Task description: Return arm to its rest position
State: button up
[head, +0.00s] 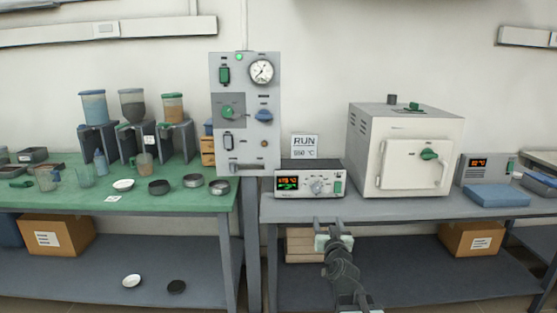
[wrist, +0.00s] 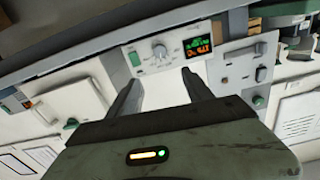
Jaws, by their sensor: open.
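My gripper (head: 332,224) stands in front of the right bench's front edge, below the small control box. Its two fingers are apart with nothing between them, as the wrist view (wrist: 161,78) also shows. My arm runs down from it to the bottom of the head view. The control box (head: 310,184) has a lit display, a knob and a green switch. It appears upside down beyond the fingertips in the wrist view (wrist: 163,50), apart from them.
The white furnace (head: 386,158), door shut, stands on the right bench (head: 400,208). A grey panel (head: 245,140) with gauge and switches rises between the benches. The green-topped left bench (head: 140,200) holds hoppers and dishes. Cardboard boxes (head: 472,239) sit on the lower shelves.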

jog(key=s+f+n+g, duration=0.1)
jog(key=s+f+g, duration=0.35)
jog(key=f, duration=0.45)
jog(key=s+f+g, duration=0.4)
jog(key=f+g, duration=0.1)
jog(key=f, duration=0.4)
jog(key=s+d+f+g, duration=0.1)
jog(key=s+f+g, duration=0.25)
jog(key=s, duration=0.45)
jog(key=s+f+g, duration=0.2)
jog(key=s+g, duration=0.3)
jog(key=s, duration=0.4)
notch_tip(320, 180, up, 28)
jog(key=p, duration=2.8)
jog(key=shift+w+r+p, duration=0.25)
jog(key=shift+w+p, duration=0.1)
jog(key=shift+p, duration=0.05)
